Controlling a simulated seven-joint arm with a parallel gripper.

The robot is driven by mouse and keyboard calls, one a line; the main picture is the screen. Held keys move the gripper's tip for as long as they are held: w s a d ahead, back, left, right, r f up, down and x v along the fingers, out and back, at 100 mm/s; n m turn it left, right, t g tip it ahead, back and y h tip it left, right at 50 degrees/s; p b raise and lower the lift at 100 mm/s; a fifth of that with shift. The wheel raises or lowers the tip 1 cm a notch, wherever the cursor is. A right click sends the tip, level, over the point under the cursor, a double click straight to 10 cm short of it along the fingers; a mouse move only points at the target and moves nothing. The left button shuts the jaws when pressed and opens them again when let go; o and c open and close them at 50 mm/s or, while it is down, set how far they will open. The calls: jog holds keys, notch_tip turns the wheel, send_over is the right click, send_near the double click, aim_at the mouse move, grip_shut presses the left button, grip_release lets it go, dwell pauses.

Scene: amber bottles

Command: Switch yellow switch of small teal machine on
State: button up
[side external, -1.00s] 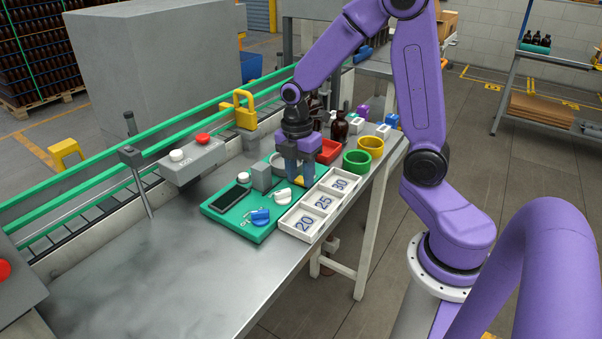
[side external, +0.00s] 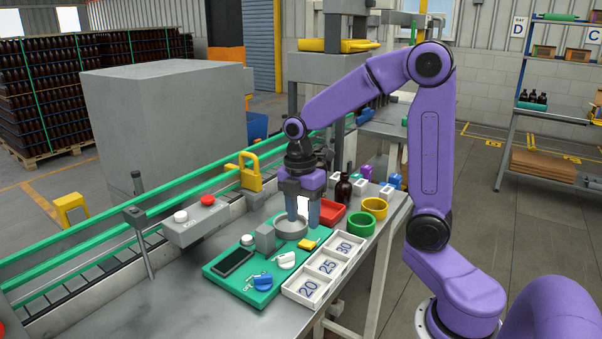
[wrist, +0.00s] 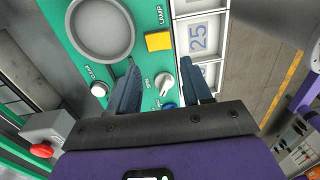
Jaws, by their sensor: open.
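The small teal machine (side external: 222,270) is a flat teal panel on the metal table. Its yellow switch (side external: 309,244) is a small square block near the panel's right edge. In the wrist view the yellow switch (wrist: 158,40) sits beside the word LAMP, between a round grey dish and the white trays. I cannot tell whether it is on or off. My gripper (side external: 302,222) is open and empty above the panel, by the grey dish (side external: 290,228), apart from the switch. Its fingers (wrist: 161,82) point down, either side of a white knob in the picture.
The panel also carries a white knob (side external: 286,261), a blue switch (side external: 262,280), a black screen (side external: 233,262) and a grey block (side external: 265,238). White numbered trays (side external: 300,299) lie along its right. A red bin (side external: 331,223), green ring (side external: 361,224) and brown bottle (side external: 343,188) stand behind.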

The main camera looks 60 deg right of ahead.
notch_tip(320, 180, up, 11)
jog(key=shift+w, duration=0.3)
dwell(0.4)
jog(key=s+a+f+m, duration=0.1)
jog(key=s+a+f, duration=0.2)
jog(key=s, duration=0.4)
jog(key=s+a+f+m, duration=0.2)
jog(key=s+a+f, duration=0.1)
jog(key=s, duration=0.4)
jog(key=s+a+f+m, duration=0.2)
jog(key=s+a+f, duration=0.1)
jog(key=s+f, duration=0.2)
jog(key=shift+s+a+f+t, duration=0.15)
jog(key=shift+s+a+t, duration=0.2)
jog(key=shift+s, duration=0.7)
jog(key=shift+d, duration=0.1)
dwell(0.7)
